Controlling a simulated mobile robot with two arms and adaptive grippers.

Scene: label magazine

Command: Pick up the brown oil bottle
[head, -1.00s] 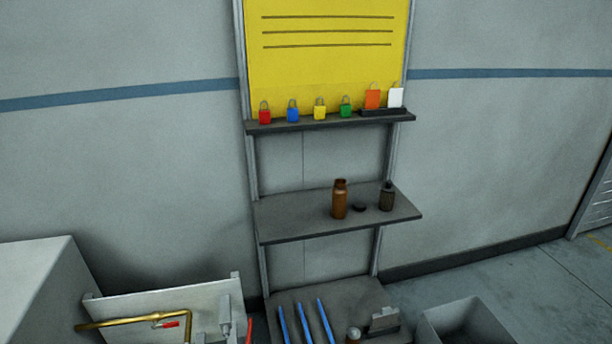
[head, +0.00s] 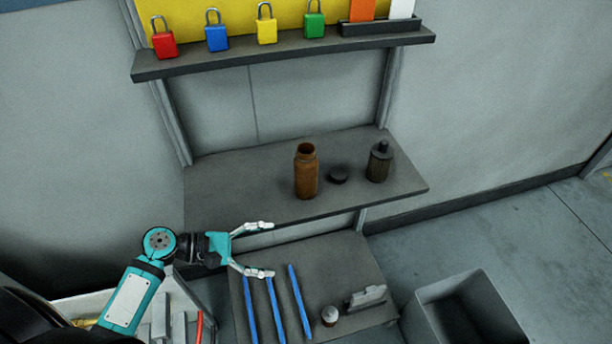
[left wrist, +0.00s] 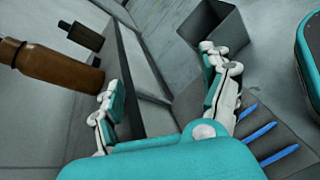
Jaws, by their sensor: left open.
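The brown oil bottle (head: 306,172) stands upright and uncapped on the middle shelf (head: 235,190), left of a round black cap (head: 338,175). In the left wrist view the brown bottle (left wrist: 45,65) shows at the upper left, cut off by the frame edge. My left gripper (head: 268,249) is open and empty, in front of the shelf's front edge, below and to the left of the bottle, not touching it. Its spread fingers also show in the left wrist view (left wrist: 165,100). My right gripper is out of view.
A small dark bottle (head: 379,162) stands right of the cap. The upper shelf (head: 240,60) holds several coloured padlocks. The lower shelf (head: 345,255) carries blue strips (head: 275,310). A grey bin (head: 430,305) stands at the lower right.

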